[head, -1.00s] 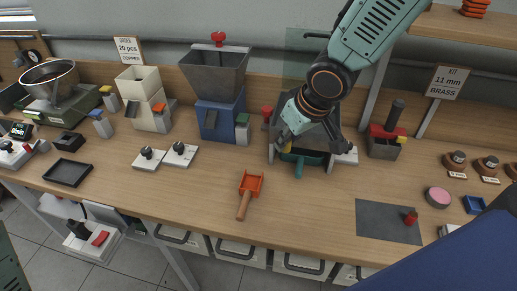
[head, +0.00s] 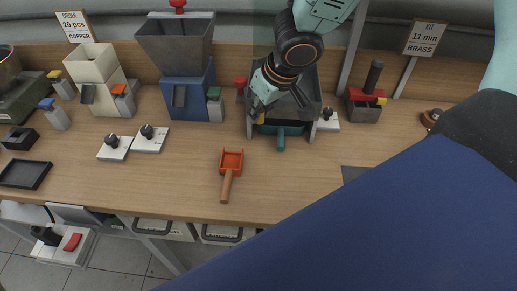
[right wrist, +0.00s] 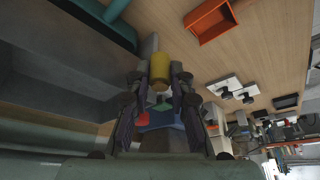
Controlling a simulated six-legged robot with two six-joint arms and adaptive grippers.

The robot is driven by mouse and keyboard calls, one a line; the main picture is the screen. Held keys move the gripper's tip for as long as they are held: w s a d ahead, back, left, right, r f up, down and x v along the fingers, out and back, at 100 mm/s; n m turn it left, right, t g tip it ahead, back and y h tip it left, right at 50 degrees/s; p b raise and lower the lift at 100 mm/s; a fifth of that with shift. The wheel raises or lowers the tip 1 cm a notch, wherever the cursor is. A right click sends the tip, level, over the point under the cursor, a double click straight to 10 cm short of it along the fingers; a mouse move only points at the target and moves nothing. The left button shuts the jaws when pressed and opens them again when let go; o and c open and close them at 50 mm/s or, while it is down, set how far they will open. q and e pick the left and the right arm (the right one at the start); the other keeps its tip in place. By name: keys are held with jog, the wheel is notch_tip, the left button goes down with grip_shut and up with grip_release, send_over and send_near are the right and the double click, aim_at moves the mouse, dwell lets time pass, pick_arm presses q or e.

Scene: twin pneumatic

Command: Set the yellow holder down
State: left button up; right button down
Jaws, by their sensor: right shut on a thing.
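The yellow holder (right wrist: 160,68) shows between the fingertips of my right gripper (right wrist: 158,82) in the right wrist view. My right gripper is shut on it. In the head view the right gripper (head: 262,106) reaches down in front of the grey hopper stand, and only a small yellow bit of the holder (head: 261,118) shows at its fingertips. The holder's lower end is hard to make out, so I cannot tell whether it touches anything. My left gripper is not in view.
A teal scoop (head: 281,136) sits under the grey stand (head: 312,110), right beside the gripper. An orange scoop (head: 230,172) lies on the bench in front. A red and grey box (head: 364,105) stands to the right. A large blue shape hides the right bench.

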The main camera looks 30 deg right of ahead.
aim_at(258, 149)
jog(key=f+b, duration=0.2)
jog(key=f, duration=0.1)
jog(key=f+b, duration=0.3)
jog(key=shift+d+f, duration=0.2)
jog(key=shift+f, duration=0.2)
jog(key=shift+a+f+b, duration=0.1)
jog(key=shift+f+b, duration=0.05)
jog(key=shift+b, duration=0.25)
jog(key=shift+s+f, duration=0.15)
jog(key=shift+s, duration=0.1)
notch_tip(258, 149, down, 3)
jog(key=b, duration=0.3)
jog(key=shift+w+f+b, duration=0.3)
jog(key=shift+f+b, duration=0.05)
jog(key=shift+s+r, duration=0.15)
jog(key=shift+s, duration=0.15)
jog(key=shift+w+f, duration=0.1)
jog(key=shift+f, duration=0.1)
jog(key=c, duration=1.5)
grip_release()
jog(key=shift+w, duration=0.1)
jog(key=o, duration=0.3)
jog(key=shift+r, duration=0.1)
